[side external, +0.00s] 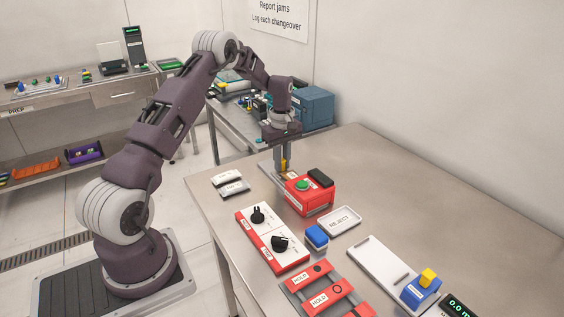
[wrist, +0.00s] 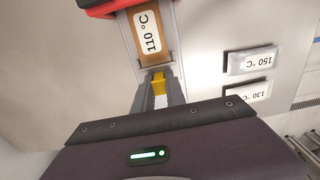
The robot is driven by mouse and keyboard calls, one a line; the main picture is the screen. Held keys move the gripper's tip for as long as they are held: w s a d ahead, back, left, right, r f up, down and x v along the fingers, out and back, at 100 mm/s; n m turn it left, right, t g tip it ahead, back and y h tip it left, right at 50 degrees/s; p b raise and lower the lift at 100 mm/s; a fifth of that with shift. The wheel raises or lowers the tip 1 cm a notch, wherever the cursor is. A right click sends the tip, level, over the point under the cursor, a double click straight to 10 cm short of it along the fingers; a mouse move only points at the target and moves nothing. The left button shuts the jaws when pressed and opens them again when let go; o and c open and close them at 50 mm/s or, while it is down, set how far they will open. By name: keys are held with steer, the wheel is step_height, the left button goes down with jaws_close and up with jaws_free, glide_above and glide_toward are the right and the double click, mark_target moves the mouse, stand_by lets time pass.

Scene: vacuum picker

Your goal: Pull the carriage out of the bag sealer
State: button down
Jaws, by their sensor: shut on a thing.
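The bag sealer (side external: 310,193) is a red box with a green button and a black block on top. Its red edge (wrist: 100,8) shows at the top of the wrist view. The carriage (wrist: 134,35) is a tan slab with a white "110 °C" label, partly sticking out of the sealer on a grey guide. At its near end is a yellow tab (wrist: 158,81). My gripper (wrist: 159,88) is shut on this tab, one finger on each side. In the side view my gripper (side external: 283,168) points down beside the sealer. The carriage's far end is hidden inside the sealer.
Two pale plates, "150 °C" (wrist: 235,64) and "130 °C" (wrist: 231,92), lie on the table to one side. A REJECT tray (side external: 355,216), blue block (side external: 316,237) and red knob panel (side external: 245,236) stand nearby. The table's right side toward the wall is bare.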

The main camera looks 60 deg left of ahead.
steer(key=a, duration=0.8)
steer(key=shift+r, duration=0.1)
steer(key=c, duration=1.4)
jaws_free()
steer(key=shift+a, duration=0.1)
steer(key=shift+o, duration=0.2)
step_height(320, 180, up, 7)
